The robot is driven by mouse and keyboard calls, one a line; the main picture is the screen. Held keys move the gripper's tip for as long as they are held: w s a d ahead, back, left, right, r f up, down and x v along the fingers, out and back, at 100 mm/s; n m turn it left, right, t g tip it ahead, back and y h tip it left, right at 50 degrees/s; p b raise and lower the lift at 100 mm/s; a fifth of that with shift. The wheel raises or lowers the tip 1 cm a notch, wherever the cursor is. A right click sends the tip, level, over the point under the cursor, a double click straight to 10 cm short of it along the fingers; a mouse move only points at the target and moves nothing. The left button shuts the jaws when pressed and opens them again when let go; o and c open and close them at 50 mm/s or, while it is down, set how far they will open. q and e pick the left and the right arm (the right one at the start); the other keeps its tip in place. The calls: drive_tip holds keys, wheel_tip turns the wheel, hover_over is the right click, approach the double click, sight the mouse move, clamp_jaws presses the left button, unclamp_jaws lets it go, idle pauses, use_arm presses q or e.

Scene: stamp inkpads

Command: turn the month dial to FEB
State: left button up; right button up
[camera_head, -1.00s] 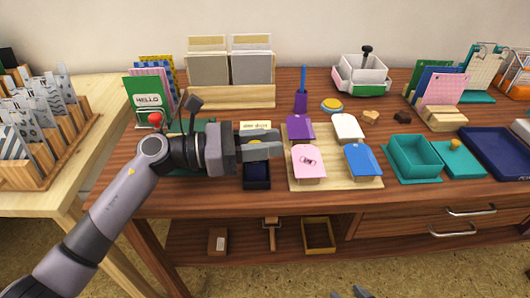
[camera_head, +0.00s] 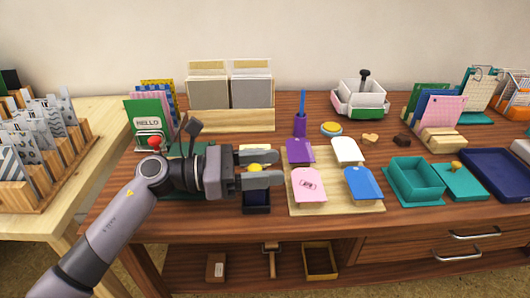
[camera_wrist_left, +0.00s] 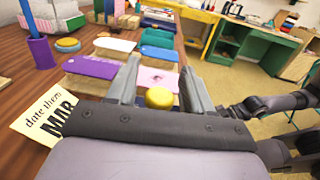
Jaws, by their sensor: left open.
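My left gripper (camera_head: 260,170) is open at the left of the table. Its two fingers lie on either side of a round yellow knob (camera_head: 256,168), with no clear contact visible. In the left wrist view the knob (camera_wrist_left: 159,97) shows between the fingers (camera_wrist_left: 160,85). A dark navy block (camera_head: 257,197) shows just below the fingers. The dial's lettering is hidden. A cream card (camera_wrist_left: 45,115) reading "date them" and "MAR", cut off by the gripper, lies beside it. A dark arm part (camera_wrist_left: 270,105), probably my right arm, shows at the right of the wrist view; its jaws are unclear.
A wooden board (camera_head: 317,203) with purple, white, pink and blue pads stands right of the gripper. A green HELLO card (camera_head: 146,122) stands behind my arm. A teal box (camera_head: 416,180) and navy tray (camera_head: 495,170) are farther right. Bare wood lies along the front edge.

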use_arm(q)
wheel_tip(320, 180, up, 20)
drive_tip(key=p, duration=0.2)
drive_tip(key=shift+p, duration=0.4)
